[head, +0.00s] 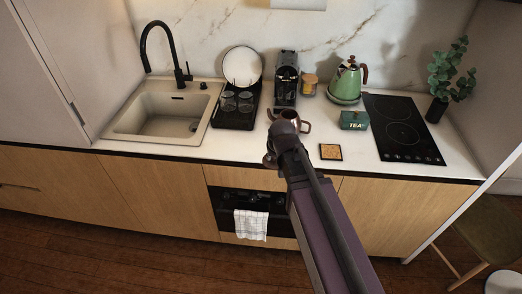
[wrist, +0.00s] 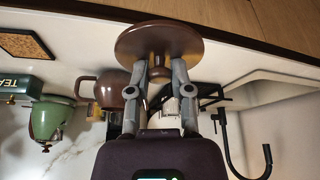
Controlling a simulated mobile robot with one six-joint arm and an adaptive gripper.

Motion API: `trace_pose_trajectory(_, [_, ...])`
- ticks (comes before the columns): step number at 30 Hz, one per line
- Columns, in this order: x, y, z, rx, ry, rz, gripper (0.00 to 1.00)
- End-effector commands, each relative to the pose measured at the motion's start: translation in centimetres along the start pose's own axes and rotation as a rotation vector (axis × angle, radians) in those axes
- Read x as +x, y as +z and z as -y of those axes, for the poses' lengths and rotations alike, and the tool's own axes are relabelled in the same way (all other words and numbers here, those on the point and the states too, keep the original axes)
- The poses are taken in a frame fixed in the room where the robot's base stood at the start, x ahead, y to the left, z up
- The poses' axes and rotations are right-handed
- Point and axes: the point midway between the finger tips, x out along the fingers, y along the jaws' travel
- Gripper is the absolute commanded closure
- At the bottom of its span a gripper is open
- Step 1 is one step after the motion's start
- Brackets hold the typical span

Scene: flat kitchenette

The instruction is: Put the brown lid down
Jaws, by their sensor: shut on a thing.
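The brown lid (wrist: 158,38) is a round disc with a knob, held out in front of my gripper (wrist: 160,72) in the wrist view. The two fingers are shut on its knob. In the head view my gripper (head: 276,150) is above the front part of the counter, and the lid is mostly hidden by my arm. A brown pot (wrist: 110,88) with a handle stands behind the lid; in the head view this pot (head: 290,116) is partly covered by my arm. I cannot tell how high the lid is above the counter.
A cork mat (head: 330,152), a green tea box (head: 354,120), a green kettle (head: 347,80) and a black hob (head: 403,128) are to the right. A dish rack (head: 235,118) and sink (head: 165,115) are left. Bare counter (head: 225,146) lies in front of the rack.

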Motion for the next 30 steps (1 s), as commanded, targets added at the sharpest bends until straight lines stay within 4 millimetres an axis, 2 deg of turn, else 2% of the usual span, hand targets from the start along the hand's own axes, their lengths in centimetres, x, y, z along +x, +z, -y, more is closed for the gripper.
trace_pose_trajectory(15, [3.9, 1.4, 3.2, -0.041, -0.017, -0.001, 1.00])
trace_pose_trajectory(30, [4.0, 1.1, 3.5, -0.046, -0.019, -0.001, 1.00])
